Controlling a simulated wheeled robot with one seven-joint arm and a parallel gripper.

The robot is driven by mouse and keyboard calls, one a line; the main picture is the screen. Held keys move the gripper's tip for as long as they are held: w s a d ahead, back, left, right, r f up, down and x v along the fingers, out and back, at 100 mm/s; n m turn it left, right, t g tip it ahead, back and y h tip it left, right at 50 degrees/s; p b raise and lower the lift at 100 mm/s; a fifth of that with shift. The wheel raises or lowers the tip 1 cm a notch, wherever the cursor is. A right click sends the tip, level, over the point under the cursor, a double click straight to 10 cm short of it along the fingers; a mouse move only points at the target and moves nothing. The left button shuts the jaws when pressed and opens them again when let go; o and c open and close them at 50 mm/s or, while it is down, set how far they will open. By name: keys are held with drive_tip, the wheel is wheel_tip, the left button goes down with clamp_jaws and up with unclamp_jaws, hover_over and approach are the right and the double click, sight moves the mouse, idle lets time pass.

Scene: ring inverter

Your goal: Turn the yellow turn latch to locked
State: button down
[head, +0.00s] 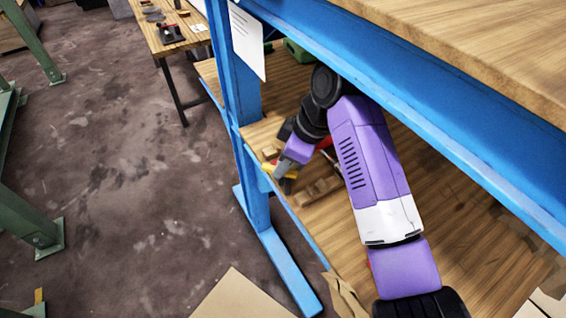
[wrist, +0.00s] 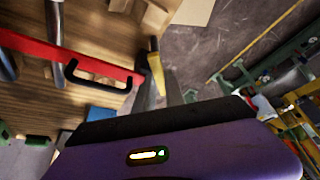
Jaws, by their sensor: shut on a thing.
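The yellow turn latch (wrist: 156,68) shows in the wrist view as a narrow yellow handle with a dark end. My gripper (wrist: 160,86) is shut on it, with one grey finger on each side. In the head view my gripper (head: 281,176) reaches down onto the lower wooden shelf near its left edge. A small patch of the yellow latch (head: 270,168) shows beside the fingers there. The latch's mounting and its locked mark are hidden or too small to make out.
A red bar (wrist: 50,55) with a black handle (wrist: 95,72) lies beside the latch in the wrist view. Wooden blocks (head: 318,190) sit on the shelf near my gripper. The blue rack beam (head: 420,90) and post (head: 236,75) stand close to my arm.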

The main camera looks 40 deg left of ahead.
drive_tip(key=shift+r+m+p, duration=0.15)
drive_tip(key=shift+m+p, duration=0.15)
drive_tip(key=shift+p, duration=0.25)
drive_tip(key=m+t+p, duration=0.1)
drive_tip(key=m+p, duration=0.1)
drive_tip(key=p, duration=0.1)
drive_tip(key=shift+r+m, duration=0.15)
drive_tip(key=shift+m, duration=0.15)
drive_tip(key=m+p, duration=0.1)
drive_tip(key=p, duration=0.1)
drive_tip(key=m+t+p, duration=0.1)
drive_tip(key=m+p, duration=0.1)
drive_tip(key=shift+w+m+t, duration=0.25)
drive_tip(key=shift+m+t, duration=0.05)
drive_tip(key=shift+w+f+m+p, duration=0.15)
drive_tip(key=shift+f+m+p, duration=0.05)
drive_tip(key=shift+m+p, duration=0.45)
drive_tip(key=shift+t, duration=0.3)
drive_tip(key=c, duration=1.4)
unclamp_jaws()
drive_tip(key=shift+d, duration=0.1)
